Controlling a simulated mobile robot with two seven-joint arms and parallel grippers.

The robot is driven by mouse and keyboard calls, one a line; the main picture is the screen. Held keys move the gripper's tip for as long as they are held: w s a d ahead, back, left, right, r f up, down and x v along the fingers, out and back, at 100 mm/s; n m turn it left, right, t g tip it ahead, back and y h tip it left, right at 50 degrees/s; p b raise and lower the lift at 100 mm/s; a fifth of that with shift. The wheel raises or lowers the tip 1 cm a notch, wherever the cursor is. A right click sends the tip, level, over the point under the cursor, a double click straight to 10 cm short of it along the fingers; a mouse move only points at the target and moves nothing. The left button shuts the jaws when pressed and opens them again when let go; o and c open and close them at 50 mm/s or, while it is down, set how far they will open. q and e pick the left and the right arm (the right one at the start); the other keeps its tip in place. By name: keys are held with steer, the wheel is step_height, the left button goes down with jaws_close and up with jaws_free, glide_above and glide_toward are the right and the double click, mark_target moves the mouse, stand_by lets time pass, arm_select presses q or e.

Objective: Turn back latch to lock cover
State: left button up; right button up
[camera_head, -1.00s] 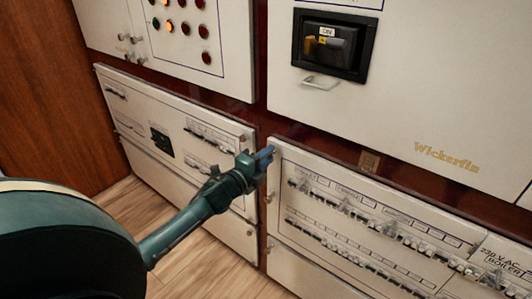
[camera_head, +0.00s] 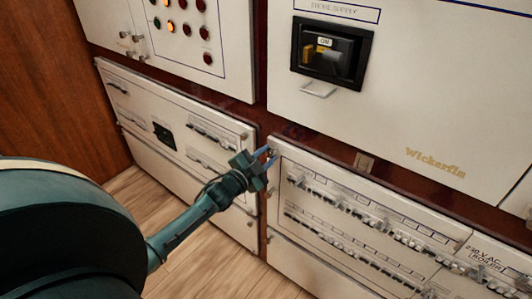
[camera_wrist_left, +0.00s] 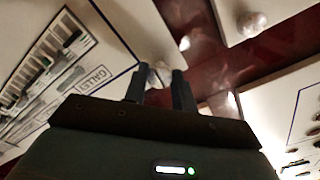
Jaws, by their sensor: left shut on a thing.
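The cover (camera_head: 330,181) is the pale lower right panel with rows of breakers; it lies flush with its neighbours. A small metal latch knob (camera_wrist_left: 158,72) shows between my fingertips in the left wrist view, at the cover's top left corner. My left gripper (camera_head: 270,157) reaches in from the left at that corner. In the wrist view its two dark fingers (camera_wrist_left: 160,88) stand either side of the knob, shut on it. The fingers partly hide the latch, and its exact turn is hard to tell. My right gripper is in neither view.
A lower left panel (camera_head: 150,108) adjoins across a narrow dark red frame strip. Above are an indicator-light panel (camera_head: 225,55) and a panel with a recessed black switch box (camera_head: 332,52) and a protruding handle (camera_head: 318,90). Wooden floor (camera_head: 195,264) lies clear below.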

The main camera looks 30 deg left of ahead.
arm_select(q)
steer(key=shift+n, duration=0.6)
steer(key=o, duration=1)
steer(key=s, duration=0.8)
steer(key=s+a+p, duration=0.1)
steer(key=s, duration=0.4)
steer(key=shift+s, duration=0.1)
